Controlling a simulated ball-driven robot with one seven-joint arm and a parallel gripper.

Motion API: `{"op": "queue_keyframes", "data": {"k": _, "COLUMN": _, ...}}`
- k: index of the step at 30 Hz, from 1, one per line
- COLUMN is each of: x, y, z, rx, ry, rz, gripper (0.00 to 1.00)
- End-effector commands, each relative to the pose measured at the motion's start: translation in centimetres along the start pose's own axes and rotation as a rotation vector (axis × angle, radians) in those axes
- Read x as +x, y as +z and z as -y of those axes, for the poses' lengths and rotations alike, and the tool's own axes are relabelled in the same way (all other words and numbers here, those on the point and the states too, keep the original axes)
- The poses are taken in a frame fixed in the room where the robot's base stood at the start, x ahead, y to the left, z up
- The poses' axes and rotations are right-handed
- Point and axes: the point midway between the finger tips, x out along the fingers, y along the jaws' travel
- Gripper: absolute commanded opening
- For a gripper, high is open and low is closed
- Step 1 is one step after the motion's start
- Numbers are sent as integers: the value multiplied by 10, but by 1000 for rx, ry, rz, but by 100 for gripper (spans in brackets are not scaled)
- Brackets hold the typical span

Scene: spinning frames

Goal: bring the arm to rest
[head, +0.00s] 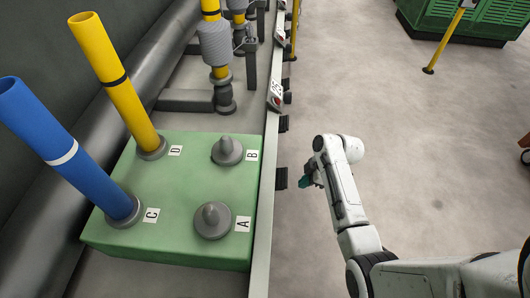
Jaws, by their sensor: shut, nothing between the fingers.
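My white arm reaches in from the lower right in the head view and is folded over open floor. My gripper (306,178) is a small dark part at the wrist end, just right of the metal rail. It is small and partly hidden by the wrist, and it holds nothing that I can see. It is shut and apart from the green block (190,186) on the left.
The block has posts marked A (213,219) and B (227,150), both bare. A blue tube (60,145) stands at C and a yellow tube (118,85) at D. The rail (266,180) edges the machine.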

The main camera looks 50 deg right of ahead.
Motion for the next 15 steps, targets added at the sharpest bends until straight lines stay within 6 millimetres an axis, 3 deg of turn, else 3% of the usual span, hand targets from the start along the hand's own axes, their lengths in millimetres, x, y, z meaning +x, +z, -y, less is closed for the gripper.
{"op": "queue_keyframes", "data": {"k": 8, "x": 0, "y": 0, "z": 0, "rx": 0, "ry": 0, "rz": 0, "gripper": 0}}
{"op": "queue_keyframes", "data": {"k": 11, "x": 3, "y": -7, "z": 16, "rx": 29, "ry": -13, "rz": 25, "gripper": 0}}
{"op": "queue_keyframes", "data": {"k": 15, "x": 4, "y": -24, "z": 66, "rx": 138, "ry": -31, "rz": 114, "gripper": 0}}
